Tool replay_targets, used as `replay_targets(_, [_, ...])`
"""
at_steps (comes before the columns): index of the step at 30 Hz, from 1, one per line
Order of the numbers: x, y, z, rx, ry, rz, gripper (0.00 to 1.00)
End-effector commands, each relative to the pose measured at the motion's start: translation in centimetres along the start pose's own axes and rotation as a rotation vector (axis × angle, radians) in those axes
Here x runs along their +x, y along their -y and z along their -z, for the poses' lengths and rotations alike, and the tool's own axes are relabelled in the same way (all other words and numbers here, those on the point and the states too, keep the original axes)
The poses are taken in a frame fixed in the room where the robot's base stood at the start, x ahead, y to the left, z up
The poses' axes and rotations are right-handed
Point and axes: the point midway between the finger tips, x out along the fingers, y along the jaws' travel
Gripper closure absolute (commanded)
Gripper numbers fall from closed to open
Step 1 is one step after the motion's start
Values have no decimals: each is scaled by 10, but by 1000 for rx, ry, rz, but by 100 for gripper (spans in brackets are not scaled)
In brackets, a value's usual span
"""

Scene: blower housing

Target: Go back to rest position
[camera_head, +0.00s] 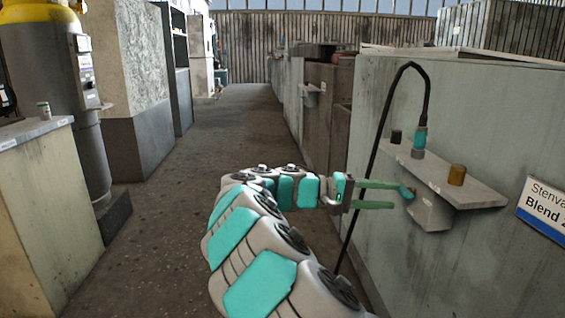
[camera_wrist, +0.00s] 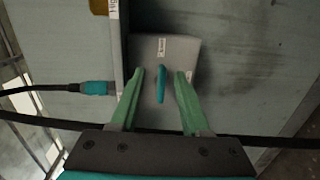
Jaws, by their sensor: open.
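My gripper (camera_head: 396,196) is at the right-hand wall, its two green fingers apart. In the wrist view my gripper (camera_wrist: 159,72) is open around a thin teal lever (camera_wrist: 161,84), with a gap to each finger. The lever stands on a light grey box (camera_wrist: 190,50). In the head view the teal lever (camera_head: 407,192) shows near the fingertips, and the grey box (camera_head: 430,211) hangs under a small shelf. My arm reaches forward from the bottom of the head view.
The shelf (camera_head: 480,193) holds a brass cylinder (camera_head: 457,175), a dark cylinder (camera_head: 396,136) and a teal connector (camera_head: 420,138). The connector's black cable (camera_head: 375,150) arches down close behind my gripper. An open aisle (camera_head: 225,130) lies left, with a yellow-topped tank (camera_head: 45,60) beyond.

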Motion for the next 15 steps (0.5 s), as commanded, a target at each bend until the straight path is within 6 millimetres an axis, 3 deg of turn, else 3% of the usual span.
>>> replay_targets(1, [14,-15,-20,8,35,53,54])
replay_targets(3, [32,-20,-47,14,78,146,54])
replay_targets(7, [54,-15,-95,22,131,327,54])
replay_targets(11, [59,-1,-140,28,163,517,54])
replay_targets(15, [49,21,-190,28,183,735,54])
